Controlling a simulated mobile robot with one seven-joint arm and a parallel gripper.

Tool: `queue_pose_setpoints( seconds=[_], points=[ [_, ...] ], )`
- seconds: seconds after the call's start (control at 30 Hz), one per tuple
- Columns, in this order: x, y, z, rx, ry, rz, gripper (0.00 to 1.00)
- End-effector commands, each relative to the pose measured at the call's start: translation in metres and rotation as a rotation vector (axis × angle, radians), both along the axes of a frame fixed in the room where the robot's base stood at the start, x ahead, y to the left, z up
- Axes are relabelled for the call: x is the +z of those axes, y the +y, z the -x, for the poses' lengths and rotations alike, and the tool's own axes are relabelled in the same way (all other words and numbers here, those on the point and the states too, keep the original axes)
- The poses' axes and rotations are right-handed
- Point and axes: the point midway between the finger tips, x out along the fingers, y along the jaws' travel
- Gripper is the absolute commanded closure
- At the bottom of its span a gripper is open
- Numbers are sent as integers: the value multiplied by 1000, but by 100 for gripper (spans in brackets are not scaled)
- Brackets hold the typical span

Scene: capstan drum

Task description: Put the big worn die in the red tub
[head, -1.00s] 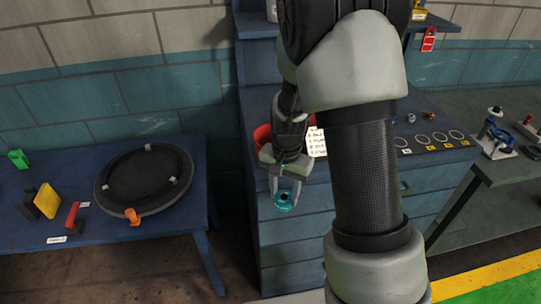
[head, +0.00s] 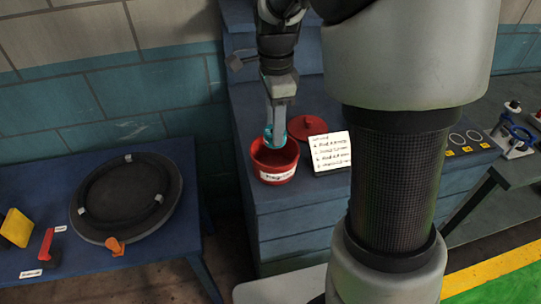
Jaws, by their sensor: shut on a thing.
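The big worn die (head: 267,131) is a teal ring-like piece between the fingers of my gripper (head: 275,138). My gripper points down and is shut on the die, which the fingers partly hide. The red tub (head: 274,165) stands on the blue cabinet with a white label on its front. My fingertips and the die are over the tub's opening, near its back rim. I cannot tell whether they are above the rim or just inside it.
A red lid (head: 307,127) lies behind the tub. A white written card (head: 331,152) stands close on the right. My arm hides much of the cabinet top. A round black plate (head: 126,198) is on the left table.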

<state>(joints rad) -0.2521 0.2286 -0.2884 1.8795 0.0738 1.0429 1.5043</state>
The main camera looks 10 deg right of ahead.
Motion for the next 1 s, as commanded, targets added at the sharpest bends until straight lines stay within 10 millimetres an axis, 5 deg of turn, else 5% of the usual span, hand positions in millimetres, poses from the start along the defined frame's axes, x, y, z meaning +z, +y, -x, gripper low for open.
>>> queue_pose_setpoints(
  seconds=[0.3, 0.73, 1.0],
  points=[
    [-51, 0, 1, -2, 3, 0, 100],
    [-94, 0, 1, 0, 2, 0, 100],
    [-98, 0, 0, 0, -1, 0, 100]
  ],
)
